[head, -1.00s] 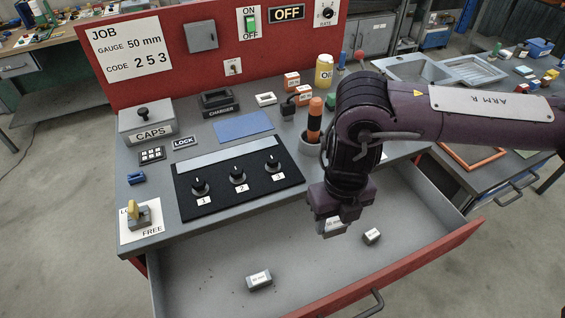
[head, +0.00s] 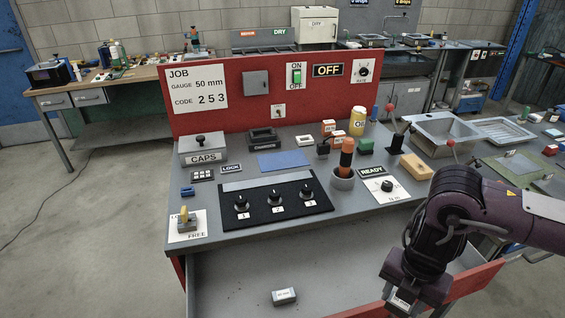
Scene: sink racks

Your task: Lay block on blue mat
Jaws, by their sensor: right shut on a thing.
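The flat blue mat (head: 283,161) lies bare at the back of the grey bench top, behind the black dial panel. My right gripper (head: 401,303) is low at the right, over the right side of the open drawer. It is shut on a small grey block with a white label (head: 400,302); the print is too small to read. Another grey block with a white label (head: 284,296) lies in the drawer. My arm and gripper cover part of the drawer's right side. My left gripper is not in view.
The open drawer (head: 235,280) juts out from the bench front. The dial panel (head: 270,208), cup with an orange-handled tool (head: 344,180), charger (head: 263,138) and yellow bottle (head: 357,121) stand around the mat. A red board (head: 240,115) rises behind.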

